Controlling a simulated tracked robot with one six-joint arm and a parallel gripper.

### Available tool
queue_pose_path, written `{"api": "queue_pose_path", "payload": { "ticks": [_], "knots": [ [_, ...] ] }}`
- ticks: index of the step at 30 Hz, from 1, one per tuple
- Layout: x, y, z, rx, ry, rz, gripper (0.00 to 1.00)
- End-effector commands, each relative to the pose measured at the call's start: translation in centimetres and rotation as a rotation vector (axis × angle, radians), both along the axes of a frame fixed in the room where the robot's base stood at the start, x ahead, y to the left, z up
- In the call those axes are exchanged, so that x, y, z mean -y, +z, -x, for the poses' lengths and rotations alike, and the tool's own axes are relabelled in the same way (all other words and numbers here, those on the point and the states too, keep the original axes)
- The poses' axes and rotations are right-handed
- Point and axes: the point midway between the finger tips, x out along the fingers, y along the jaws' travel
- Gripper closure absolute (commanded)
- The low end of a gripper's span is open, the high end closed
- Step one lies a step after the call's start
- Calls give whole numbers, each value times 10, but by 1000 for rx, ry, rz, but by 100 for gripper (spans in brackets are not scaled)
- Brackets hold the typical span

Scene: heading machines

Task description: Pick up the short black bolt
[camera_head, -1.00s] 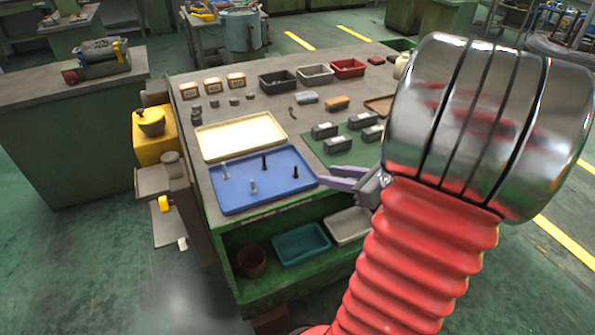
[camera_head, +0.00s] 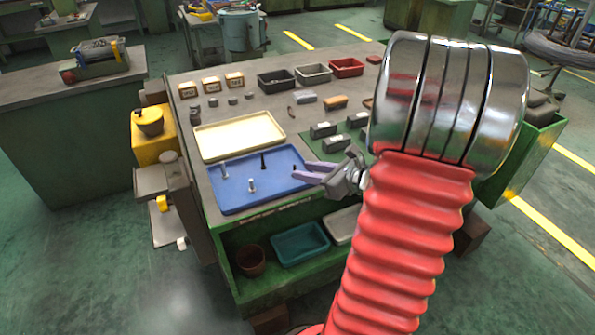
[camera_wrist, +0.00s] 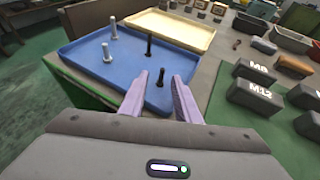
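The short black bolt (camera_wrist: 161,78) stands upright near the corner of the blue tray (camera_wrist: 82,62), closest to my gripper. In the wrist view it shows between the two purple fingertips. My gripper (camera_head: 300,171) is open, with its fingers reaching over the tray's right edge in the head view. I cannot tell whether either finger touches the bolt, and the fingers mostly hide it in the head view. A taller black bolt (camera_wrist: 149,44) stands farther back. Two silver bolts, one short (camera_wrist: 107,54) and one taller (camera_wrist: 114,28), stand to the left.
A cream tray (camera_head: 240,136) lies behind the blue tray. Grey blocks labelled M8 (camera_wrist: 258,69) and M12 (camera_wrist: 254,98) stand right of my gripper in the wrist view. Small bins (camera_head: 313,73) line the back of the bench. The bench edge is close.

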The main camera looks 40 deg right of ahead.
Motion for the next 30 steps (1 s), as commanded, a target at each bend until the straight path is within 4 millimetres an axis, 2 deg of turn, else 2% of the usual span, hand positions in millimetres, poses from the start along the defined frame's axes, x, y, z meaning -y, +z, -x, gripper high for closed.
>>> {"api": "queue_pose_path", "payload": {
  "ticks": [12,24,30],
  "knots": [
    [0,-1,-4,-1,1,1,71],
    [-4,-16,-45,-1,1,0,71],
    [-4,-18,-50,0,-1,0,71]
  ]
}}
